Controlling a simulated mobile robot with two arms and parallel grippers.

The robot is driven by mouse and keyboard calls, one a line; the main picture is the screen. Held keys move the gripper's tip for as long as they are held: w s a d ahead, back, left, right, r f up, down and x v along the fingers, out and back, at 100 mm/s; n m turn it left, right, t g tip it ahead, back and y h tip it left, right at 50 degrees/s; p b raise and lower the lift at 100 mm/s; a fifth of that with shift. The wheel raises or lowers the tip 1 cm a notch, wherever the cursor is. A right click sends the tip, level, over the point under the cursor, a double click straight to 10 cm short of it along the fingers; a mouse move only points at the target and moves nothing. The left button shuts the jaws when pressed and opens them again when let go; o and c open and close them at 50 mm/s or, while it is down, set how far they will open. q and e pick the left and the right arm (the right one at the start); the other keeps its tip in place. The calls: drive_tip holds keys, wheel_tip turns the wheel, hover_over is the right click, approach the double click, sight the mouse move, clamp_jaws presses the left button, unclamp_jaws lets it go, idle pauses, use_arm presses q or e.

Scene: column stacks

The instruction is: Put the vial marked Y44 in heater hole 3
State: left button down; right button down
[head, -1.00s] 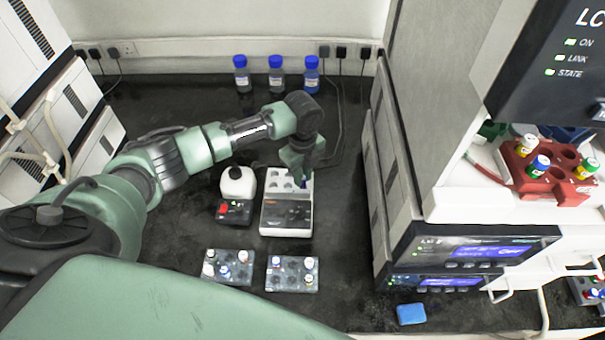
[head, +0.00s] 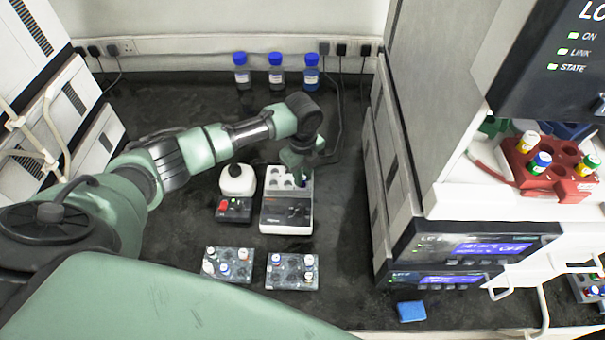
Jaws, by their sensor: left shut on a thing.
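The heater (head: 286,215) is a white and dark block on the bench, with holes in its white back part. My left gripper (head: 301,180) points down over the back right holes and is shut on a small vial. Only a dark bluish bit of the vial shows under the fingers, and its marking cannot be read. I cannot tell whether the vial is inside a hole or just above it. The hole numbers are too small to read. My right gripper is out of view.
Two grey racks with several vials, a left rack (head: 229,279) and a right rack (head: 292,284), lie in front of the heater. A small device (head: 234,210) with a white top stands left of it. Blue-capped bottles (head: 276,78) stand behind. A red vial rack (head: 548,186) is at right.

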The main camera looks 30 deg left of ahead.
use_arm(q)
drive_tip(key=shift+f, duration=0.3)
drive_tip(key=c, duration=1.2)
unclamp_jaws()
drive_tip(key=shift+c, duration=0.2)
drive_tip(key=o, duration=0.3)
drive_tip(key=shift+r, duration=0.15)
drive_tip(key=shift+r+p, duration=2.9)
drive_tip(key=shift+p, duration=0.25)
